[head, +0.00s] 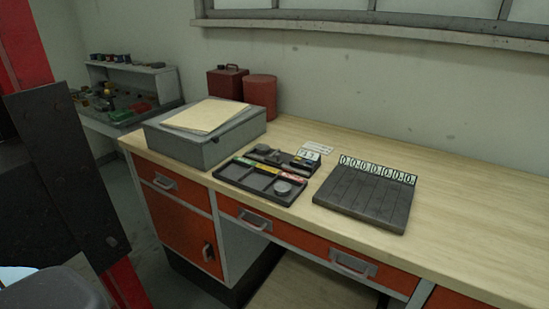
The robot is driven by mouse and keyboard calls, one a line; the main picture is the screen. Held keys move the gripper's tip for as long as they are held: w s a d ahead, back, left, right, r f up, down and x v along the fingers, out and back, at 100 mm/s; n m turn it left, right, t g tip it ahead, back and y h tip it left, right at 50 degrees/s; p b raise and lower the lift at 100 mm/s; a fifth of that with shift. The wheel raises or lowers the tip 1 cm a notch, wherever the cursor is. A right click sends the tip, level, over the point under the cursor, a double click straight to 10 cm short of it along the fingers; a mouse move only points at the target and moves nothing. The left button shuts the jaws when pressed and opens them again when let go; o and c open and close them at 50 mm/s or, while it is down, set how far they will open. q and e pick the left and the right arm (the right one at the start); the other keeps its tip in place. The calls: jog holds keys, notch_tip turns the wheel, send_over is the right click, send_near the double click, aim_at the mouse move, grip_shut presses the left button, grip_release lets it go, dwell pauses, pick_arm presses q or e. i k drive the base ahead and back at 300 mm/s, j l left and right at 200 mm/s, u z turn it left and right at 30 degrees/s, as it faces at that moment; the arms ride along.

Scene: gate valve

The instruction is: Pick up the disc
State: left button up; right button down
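A small grey round disc-like piece (282,187) lies in the front right part of a black compartment tray (232,181) on the workbench. A second small dark round piece (263,148) sits in the back part of the tray area. I cannot tell which of the two is the disc. Neither of my grippers is in view, and nothing is touching the tray or the pieces.
The wooden workbench (460,225) has bare room at right. A dark slotted block (362,200) with a numbered strip stands right of the tray. A grey box (190,146) with papers stands left, before red cans (260,95). Orange drawers (255,220) are below.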

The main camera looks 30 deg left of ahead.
aim_at(262, 149)
jog(key=i+j+u, duration=0.15)
jog(key=i, duration=0.25)
jog(key=i+j+u, duration=0.2)
jog(key=i+j, duration=0.15)
